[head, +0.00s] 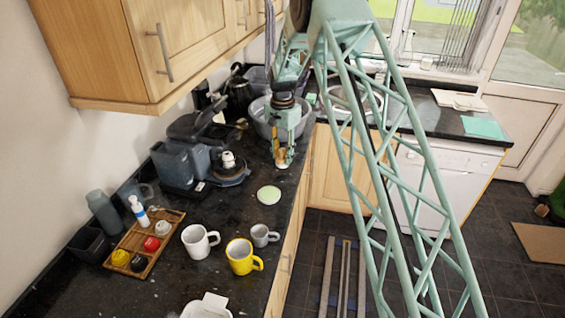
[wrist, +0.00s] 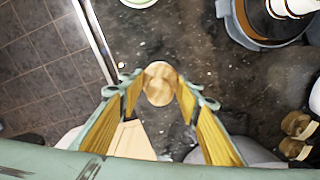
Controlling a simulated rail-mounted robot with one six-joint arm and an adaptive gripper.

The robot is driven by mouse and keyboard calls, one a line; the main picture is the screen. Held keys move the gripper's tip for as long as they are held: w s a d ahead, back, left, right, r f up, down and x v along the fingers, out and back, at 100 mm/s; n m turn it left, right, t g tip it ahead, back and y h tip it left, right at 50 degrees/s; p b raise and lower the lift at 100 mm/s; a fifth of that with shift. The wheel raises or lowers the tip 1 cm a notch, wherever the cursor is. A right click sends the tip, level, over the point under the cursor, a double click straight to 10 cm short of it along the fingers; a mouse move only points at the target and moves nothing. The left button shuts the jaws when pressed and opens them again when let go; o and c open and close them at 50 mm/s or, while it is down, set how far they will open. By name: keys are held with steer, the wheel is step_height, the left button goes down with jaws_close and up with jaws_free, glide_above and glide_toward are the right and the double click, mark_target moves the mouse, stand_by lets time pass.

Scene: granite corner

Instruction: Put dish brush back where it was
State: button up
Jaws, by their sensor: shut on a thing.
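My gripper (head: 283,155) points down over the dark worktop near its front edge, in front of a grey basin. In the wrist view, its fingers (wrist: 160,88) are closed around a round, light wooden piece (wrist: 160,80), which I take to be the dish brush. Only its rounded wooden top shows clearly between the fingertips; the rest is hidden below it or by the fingers. Whether its lower end touches the worktop cannot be told.
A pale green-and-white disc (head: 268,195) lies close by. A dark appliance (head: 232,176) stands left of my gripper, and the grey basin (head: 262,122) behind. Mugs (head: 243,256) and a wooden tray (head: 128,262) are nearer. The worktop's front edge is close on the right.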

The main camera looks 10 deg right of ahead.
mark_target(283, 158)
steer(key=shift+f, duration=1.8)
steer(key=shift+f, duration=0.1)
steer(key=o, duration=0.9)
step_height(283, 158, up, 12)
steer(key=shift+r, duration=0.1)
steer(key=shift+r, duration=0.15)
stand_by(0.3)
